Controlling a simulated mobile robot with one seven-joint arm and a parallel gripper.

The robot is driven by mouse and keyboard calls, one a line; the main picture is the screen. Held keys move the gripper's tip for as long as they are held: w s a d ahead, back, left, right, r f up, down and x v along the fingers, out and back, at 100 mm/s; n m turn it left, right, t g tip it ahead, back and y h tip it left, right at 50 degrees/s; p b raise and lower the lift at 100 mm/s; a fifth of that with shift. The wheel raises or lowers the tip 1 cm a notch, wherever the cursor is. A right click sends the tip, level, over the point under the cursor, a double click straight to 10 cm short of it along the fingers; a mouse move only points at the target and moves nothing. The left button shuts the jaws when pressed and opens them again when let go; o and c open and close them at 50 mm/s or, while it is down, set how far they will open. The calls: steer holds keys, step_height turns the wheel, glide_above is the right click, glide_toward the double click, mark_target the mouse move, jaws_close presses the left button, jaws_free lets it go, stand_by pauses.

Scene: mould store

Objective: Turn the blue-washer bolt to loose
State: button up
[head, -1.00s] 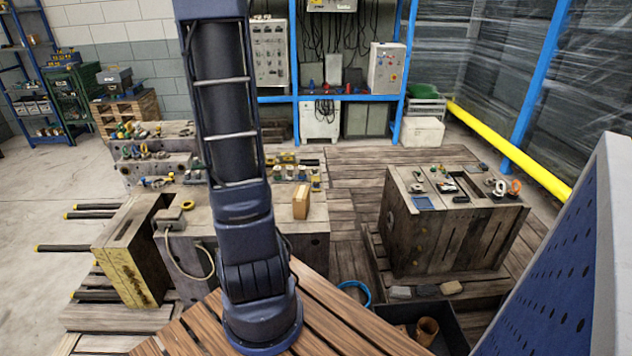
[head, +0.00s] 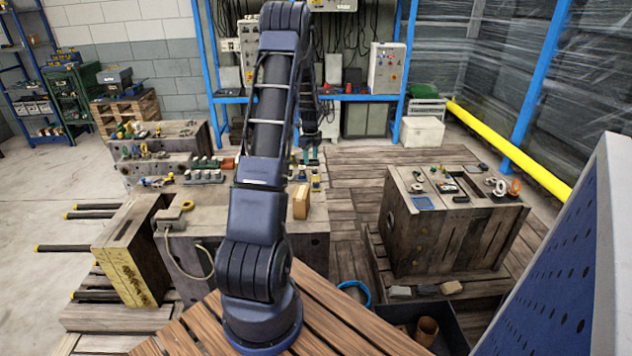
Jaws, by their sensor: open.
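My gripper (head: 309,157) is at the end of my raised, folded-over arm, pointing down above the back right part of the central mould block (head: 307,222). Its two fingertips appear small and apart, with nothing seen between them. Several small bolts or clamps (head: 316,182) stand on the block just below and in front of the gripper. Another row of small fittings (head: 204,175) stands on the block left of my arm. The blue-washer bolt cannot be picked out at this size; my arm hides part of the block top.
A tan block (head: 301,203) stands on the mould block's right part. A second mould block (head: 450,235) with loose parts on top stands at right. A blue shelf rack (head: 345,98) with control boxes stands behind.

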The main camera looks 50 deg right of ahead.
mark_target(316, 182)
steer(key=shift+m, duration=0.6)
steer(key=f, duration=0.4)
steer(key=s+d+f, duration=0.1)
steer(key=f, duration=0.3)
steer(key=d+f, duration=0.1)
steer(key=f, duration=0.4)
steer(key=shift+s, duration=0.2)
steer(key=shift+c, duration=0.2)
steer(key=c, duration=1)
